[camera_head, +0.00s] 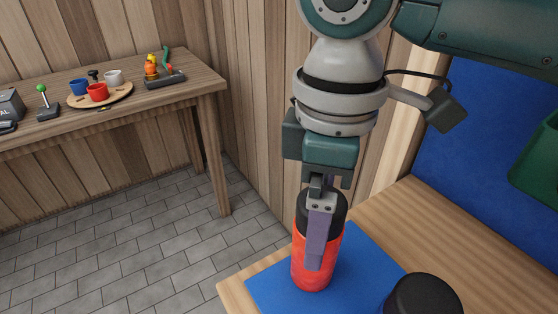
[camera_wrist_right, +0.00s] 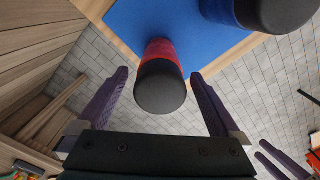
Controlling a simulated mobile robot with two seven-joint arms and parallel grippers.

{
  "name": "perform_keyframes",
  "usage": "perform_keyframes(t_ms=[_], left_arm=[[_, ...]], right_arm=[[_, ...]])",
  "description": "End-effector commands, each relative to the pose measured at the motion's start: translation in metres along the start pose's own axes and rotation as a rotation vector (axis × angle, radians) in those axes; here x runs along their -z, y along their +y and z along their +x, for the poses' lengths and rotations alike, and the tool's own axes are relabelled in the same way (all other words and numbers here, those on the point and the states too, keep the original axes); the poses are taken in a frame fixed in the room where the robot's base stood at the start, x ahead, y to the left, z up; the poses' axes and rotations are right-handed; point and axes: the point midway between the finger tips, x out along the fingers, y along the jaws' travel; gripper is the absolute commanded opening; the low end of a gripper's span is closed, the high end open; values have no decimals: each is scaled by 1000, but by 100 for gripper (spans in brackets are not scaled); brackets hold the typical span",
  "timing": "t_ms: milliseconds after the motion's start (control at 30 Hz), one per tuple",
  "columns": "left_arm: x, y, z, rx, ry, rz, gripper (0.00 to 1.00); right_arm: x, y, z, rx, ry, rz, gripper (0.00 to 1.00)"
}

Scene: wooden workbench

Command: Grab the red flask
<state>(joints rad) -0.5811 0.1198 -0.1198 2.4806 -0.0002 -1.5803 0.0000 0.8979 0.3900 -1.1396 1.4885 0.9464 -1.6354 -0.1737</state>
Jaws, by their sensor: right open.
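The red flask (camera_head: 312,267) with a black cap stands upright on a blue mat (camera_head: 367,255) on the workbench. It also shows in the right wrist view (camera_wrist_right: 160,50), its black cap towards the camera. My right gripper (camera_head: 316,262) points down at the flask in the head view, and one purple finger covers part of its front. In the right wrist view, my right gripper (camera_wrist_right: 162,85) is open, with a finger on each side of the flask and gaps between them. My left gripper is not in the head view.
A second, dark-capped flask (camera_head: 423,296) stands on the mat to the right; its blue body shows in the right wrist view (camera_wrist_right: 222,12). A wooden wall stands behind. A side table (camera_head: 190,84) at the left holds cups on a tray and several other things.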

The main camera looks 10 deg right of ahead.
Motion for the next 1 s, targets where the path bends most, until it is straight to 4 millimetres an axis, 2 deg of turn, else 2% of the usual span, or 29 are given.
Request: perform_keyframes(t_ms=[33,167,433,1000], left_arm=[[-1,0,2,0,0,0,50],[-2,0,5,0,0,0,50],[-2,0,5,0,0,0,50],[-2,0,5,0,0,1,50]], right_arm=[[-1,-1,10,1,-2,0,100],[0,-1,24,0,-1,1,100],[0,-1,27,-1,0,-1,100],[0,-1,26,-1,0,-1,36]])
